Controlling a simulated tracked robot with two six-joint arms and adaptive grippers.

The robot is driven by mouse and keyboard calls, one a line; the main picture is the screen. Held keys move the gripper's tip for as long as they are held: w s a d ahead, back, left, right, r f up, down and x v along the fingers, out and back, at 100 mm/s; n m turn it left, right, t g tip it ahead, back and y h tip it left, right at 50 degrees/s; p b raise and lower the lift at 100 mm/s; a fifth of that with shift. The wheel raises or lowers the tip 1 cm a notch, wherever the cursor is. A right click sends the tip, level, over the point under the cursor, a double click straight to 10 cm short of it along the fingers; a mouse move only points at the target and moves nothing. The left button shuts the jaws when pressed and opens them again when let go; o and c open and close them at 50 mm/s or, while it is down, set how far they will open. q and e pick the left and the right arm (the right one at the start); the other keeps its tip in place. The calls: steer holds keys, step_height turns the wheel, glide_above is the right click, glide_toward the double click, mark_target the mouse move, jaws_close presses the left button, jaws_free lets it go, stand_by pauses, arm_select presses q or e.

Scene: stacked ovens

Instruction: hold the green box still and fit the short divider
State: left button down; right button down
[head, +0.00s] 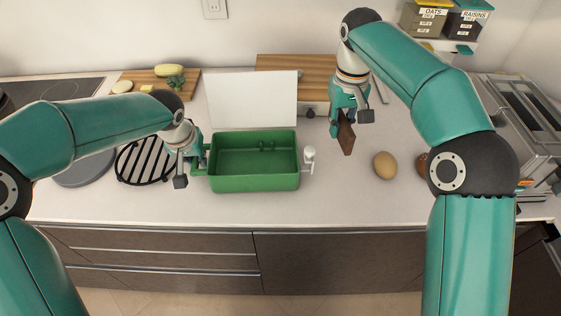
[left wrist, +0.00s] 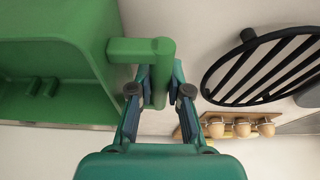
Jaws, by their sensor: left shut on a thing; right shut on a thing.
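The green box (head: 254,184) stands open on the white counter, with small green slots (head: 266,146) on its inner back wall. Its white lid or panel (head: 252,100) stands up behind it. My left gripper (head: 198,160) is shut on the green handle at the box's left side; the left wrist view shows both fingers on the handle (left wrist: 159,70). My right gripper (head: 347,112) is shut on a dark brown flat piece, the short divider (head: 346,137), held to the right of the box and apart from it. The divider hangs nearly upright, slightly tilted.
A black round rack (head: 147,160) lies left of the box. A white fitting (head: 309,155) sits at the box's right side. A tan round object (head: 385,165) lies further right. Cutting boards (head: 275,63) are behind, and a metal appliance (head: 520,110) is at far right. The counter's front strip is clear.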

steer(key=s+a+r+n, duration=0.15)
steer(key=a+n, duration=0.35)
steer(key=a, duration=0.8)
steer(key=n, duration=0.2)
glide_above(267, 167)
step_height(267, 167, down, 6)
steer(key=shift+f, duration=2.6)
steer(key=c, duration=1.6)
jaws_free()
steer(key=shift+f, duration=0.1)
steer(key=o, duration=0.5)
steer(key=shift+c, duration=0.2)
